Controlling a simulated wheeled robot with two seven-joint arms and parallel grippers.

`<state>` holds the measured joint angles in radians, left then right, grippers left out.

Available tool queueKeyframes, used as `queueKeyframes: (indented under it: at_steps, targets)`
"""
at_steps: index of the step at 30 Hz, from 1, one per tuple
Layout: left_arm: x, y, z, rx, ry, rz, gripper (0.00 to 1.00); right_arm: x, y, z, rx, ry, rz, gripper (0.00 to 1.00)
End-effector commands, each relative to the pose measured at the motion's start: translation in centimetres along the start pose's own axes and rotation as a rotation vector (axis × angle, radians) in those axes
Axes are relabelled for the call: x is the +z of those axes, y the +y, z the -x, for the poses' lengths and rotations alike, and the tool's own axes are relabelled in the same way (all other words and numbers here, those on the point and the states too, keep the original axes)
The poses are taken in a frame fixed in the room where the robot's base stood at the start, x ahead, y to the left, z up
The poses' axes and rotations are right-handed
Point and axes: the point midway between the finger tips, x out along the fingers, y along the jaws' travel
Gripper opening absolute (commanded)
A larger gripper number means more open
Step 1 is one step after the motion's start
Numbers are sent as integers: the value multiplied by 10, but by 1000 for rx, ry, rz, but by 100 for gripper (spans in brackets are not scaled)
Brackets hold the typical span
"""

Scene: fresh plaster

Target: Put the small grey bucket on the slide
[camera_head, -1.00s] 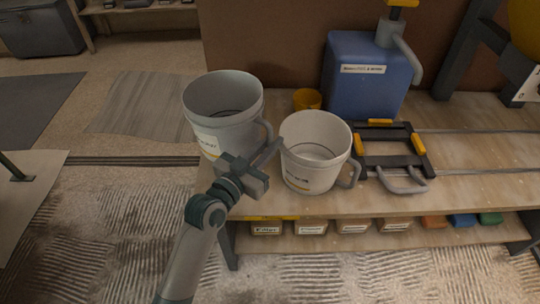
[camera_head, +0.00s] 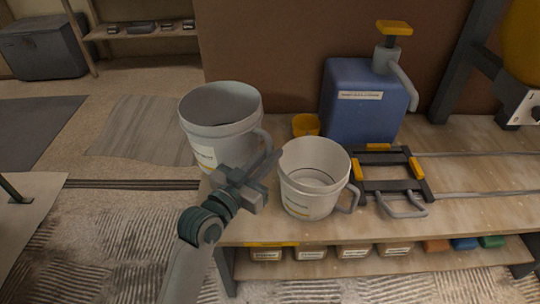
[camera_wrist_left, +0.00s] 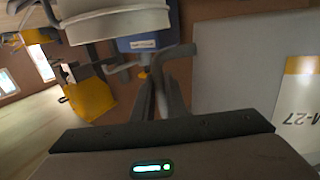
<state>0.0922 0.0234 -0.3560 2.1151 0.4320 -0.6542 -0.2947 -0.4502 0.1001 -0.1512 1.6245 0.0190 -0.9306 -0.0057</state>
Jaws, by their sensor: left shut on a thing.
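The small grey bucket (camera_head: 215,128), with a white and yellow label, is upright at the bench's left end, and seems raised a little. My left gripper (camera_head: 268,168) is shut on its side handle, right of its wall. In the left wrist view the handle (camera_wrist_left: 180,52) is between the fingers and the bucket's labelled wall (camera_wrist_left: 235,65) fills the right. The slide (camera_head: 388,184), a dark frame with yellow-orange clamps and a grey handle, lies empty on rails to the right. My right gripper is out of view.
A cream bucket (camera_head: 305,195) with a handle stands between my gripper and the slide. A blue pump container (camera_head: 350,115) and a small yellow cup (camera_head: 306,125) stand behind. The bench top (camera_head: 480,170) is clear right of the slide; labelled bins sit on the shelf below.

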Motion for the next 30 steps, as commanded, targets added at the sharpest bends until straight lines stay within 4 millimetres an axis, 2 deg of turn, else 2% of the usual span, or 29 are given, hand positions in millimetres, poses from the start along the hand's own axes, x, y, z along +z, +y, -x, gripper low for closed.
queueKeyframes:
  at_steps: [5,11,14,21,25,30]
  targets:
    - [-8,-6,4,-22,9,-3,0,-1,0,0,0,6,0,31]
    - [-24,-34,28,-131,18,5,0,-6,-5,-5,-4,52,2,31]
    - [-36,-56,49,-221,21,9,0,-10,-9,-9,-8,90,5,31]
    - [-57,-111,114,-454,16,7,0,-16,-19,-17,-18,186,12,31]
    - [-63,-130,142,-547,9,1,0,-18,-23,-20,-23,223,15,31]
    - [-66,-142,162,-606,5,-4,0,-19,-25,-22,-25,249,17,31]
